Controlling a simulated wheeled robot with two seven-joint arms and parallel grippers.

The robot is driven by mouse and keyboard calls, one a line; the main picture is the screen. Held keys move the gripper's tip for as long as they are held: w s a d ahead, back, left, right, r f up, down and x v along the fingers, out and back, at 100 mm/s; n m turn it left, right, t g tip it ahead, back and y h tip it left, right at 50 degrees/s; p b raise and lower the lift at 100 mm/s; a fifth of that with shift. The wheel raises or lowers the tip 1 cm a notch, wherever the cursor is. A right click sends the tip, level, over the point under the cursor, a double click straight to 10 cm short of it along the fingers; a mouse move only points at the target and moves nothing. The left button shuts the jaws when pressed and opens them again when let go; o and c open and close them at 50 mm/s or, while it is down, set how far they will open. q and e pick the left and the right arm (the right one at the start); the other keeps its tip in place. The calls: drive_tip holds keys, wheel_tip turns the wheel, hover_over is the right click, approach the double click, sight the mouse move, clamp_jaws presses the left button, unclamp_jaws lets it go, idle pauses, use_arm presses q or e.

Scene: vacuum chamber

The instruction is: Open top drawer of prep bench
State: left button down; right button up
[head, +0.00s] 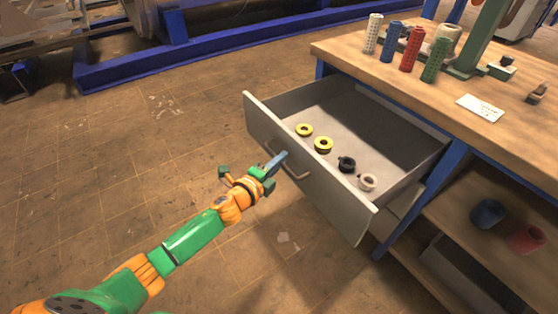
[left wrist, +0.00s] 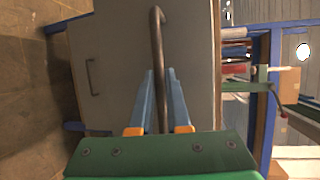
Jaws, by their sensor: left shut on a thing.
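The top drawer (head: 338,192) of the wooden-topped prep bench (head: 440,120) stands pulled well out, and its inside is in plain view. Its front has a curved metal bar handle (head: 297,168). My left gripper (head: 277,162) is at the drawer front, shut on this handle. In the left wrist view the two blue fingers (left wrist: 161,98) lie on either side of the handle bar (left wrist: 156,45), with the grey drawer front (left wrist: 190,60) behind. Two yellow rings (head: 323,144), a black ring (head: 347,163) and a pale ring (head: 367,182) lie in the drawer. My right gripper is not in view.
Several coloured perforated cylinders (head: 411,48), a white card (head: 480,107) and a green stand (head: 482,40) are on the bench top. A lower shelf (head: 470,205) holds a blue and a red item. The tiled floor (head: 120,150) left of the drawer is clear.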

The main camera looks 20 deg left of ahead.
use_arm(q)
drive_tip(key=c, duration=0.9)
unclamp_jaws()
drive_tip(key=p+v, duration=0.1)
drive_tip(key=v, duration=0.6)
